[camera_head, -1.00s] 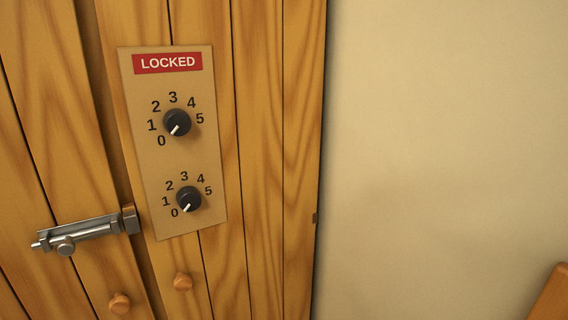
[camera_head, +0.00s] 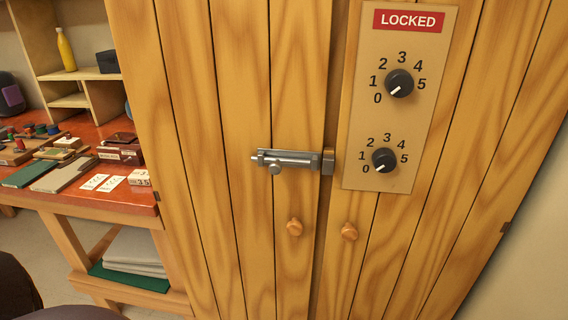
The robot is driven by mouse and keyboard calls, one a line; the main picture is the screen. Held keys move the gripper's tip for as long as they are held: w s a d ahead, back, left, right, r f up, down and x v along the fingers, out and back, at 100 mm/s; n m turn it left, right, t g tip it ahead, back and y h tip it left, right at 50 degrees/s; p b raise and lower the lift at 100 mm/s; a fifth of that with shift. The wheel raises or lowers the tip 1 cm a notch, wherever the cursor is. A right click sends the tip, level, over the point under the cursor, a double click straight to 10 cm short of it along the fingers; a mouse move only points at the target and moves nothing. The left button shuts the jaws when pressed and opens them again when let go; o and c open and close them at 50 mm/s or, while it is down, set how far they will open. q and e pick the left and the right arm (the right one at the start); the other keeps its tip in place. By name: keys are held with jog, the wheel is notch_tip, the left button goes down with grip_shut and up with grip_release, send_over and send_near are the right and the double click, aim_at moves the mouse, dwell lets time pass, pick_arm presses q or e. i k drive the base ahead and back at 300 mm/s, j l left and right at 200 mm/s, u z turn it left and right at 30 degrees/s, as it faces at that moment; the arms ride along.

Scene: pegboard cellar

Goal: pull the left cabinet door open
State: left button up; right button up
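The left cabinet door (camera_head: 241,120) is shut, made of vertical wooden planks, with a small round wooden knob (camera_head: 294,227) low near the seam. The right cabinet door (camera_head: 345,275) is also shut and has its own knob (camera_head: 349,232). A metal slide bolt (camera_head: 290,160) lies across the seam, its end in the catch (camera_head: 328,161) on the right side. A panel (camera_head: 368,108) on the right door carries a red LOCKED sign (camera_head: 408,20), an upper dial (camera_head: 399,83) and a lower dial (camera_head: 384,160). Both dial pointers aim near 0. Neither gripper shows.
A red-topped workbench (camera_head: 75,195) with boxes, cards and small items stands left of the cabinet. A shelf (camera_head: 85,72) holds a yellow bottle (camera_head: 66,50). Folded grey sheets (camera_head: 135,250) lie on the bench's lower shelf. Bare floor shows at lower left.

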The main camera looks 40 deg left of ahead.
aim_at(211, 86)
jog(key=u, duration=1.5)
